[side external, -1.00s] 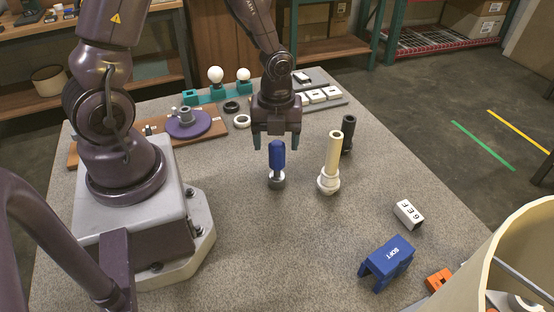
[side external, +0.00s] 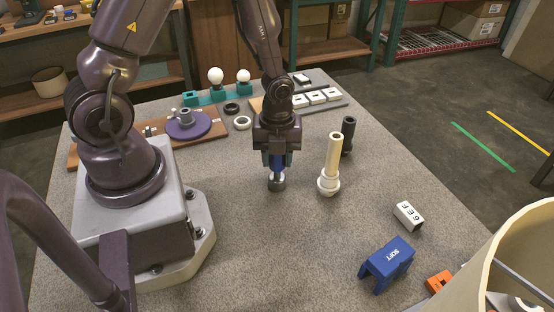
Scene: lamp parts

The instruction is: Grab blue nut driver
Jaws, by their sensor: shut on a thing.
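The blue nut driver (side external: 277,167) stands upright on the grey table, its dark grey round end (side external: 277,184) at the bottom. My gripper (side external: 277,160) points straight down over it and is shut on its blue handle. The fingers and palm hide the upper part of the handle. The grey end appears to be at table level.
A cream lamp tube (side external: 332,165) stands close on the right, with a black tube (side external: 348,135) behind it. A blue block marked SOFT (side external: 386,264), a white block (side external: 408,215) and an orange block (side external: 438,281) lie front right. The table's front middle is clear.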

